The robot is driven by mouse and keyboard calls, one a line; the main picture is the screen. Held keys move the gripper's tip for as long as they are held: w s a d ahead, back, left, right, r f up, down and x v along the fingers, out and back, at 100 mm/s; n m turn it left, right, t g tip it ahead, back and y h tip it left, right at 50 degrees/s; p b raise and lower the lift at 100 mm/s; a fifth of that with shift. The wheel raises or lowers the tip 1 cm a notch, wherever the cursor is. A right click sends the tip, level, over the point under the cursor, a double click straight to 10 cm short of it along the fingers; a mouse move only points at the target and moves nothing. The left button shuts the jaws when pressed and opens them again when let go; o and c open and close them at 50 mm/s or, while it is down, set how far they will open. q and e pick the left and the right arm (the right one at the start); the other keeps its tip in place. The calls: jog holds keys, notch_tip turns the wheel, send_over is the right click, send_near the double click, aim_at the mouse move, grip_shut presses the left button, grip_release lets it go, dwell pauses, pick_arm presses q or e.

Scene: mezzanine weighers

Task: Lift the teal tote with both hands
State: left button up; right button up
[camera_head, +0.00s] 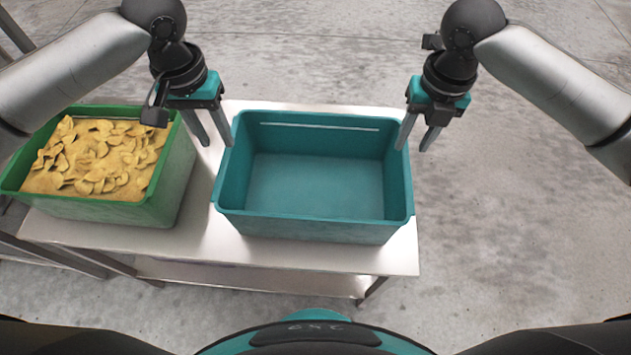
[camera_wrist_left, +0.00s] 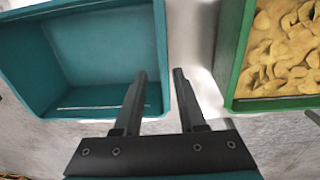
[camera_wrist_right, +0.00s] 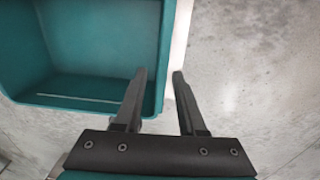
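The teal tote (camera_head: 314,228) is an empty open-topped box standing upright on a metal table. It also shows in the left wrist view (camera_wrist_left: 100,60) and the right wrist view (camera_wrist_right: 100,55). My left gripper (camera_head: 220,143) is open at the tote's left side, near its far left corner. In the left wrist view its fingers (camera_wrist_left: 160,78) lie on either side of the tote's side wall. My right gripper (camera_head: 414,147) is open at the tote's far right corner. In the right wrist view its fingers (camera_wrist_right: 161,78) also lie either side of the wall line. I cannot tell whether any finger touches.
A green tote (camera_head: 165,200) filled with yellowish chips (camera_head: 95,160) stands on the table left of the teal tote, with a narrow gap between them near my left gripper. The metal table (camera_head: 200,240) ends just right of the teal tote. Bare concrete floor (camera_head: 520,220) lies to the right.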

aim_at(238, 182)
pick_arm(q)
jog(key=f, duration=1.3)
jog(key=shift+d, duration=0.3)
pick_arm(e)
jog(key=f, duration=1.3)
jog(key=shift+a, duration=0.25)
pick_arm(q)
jog(key=shift+c, duration=0.3)
pick_arm(e)
jog(key=shift+c, duration=0.3)
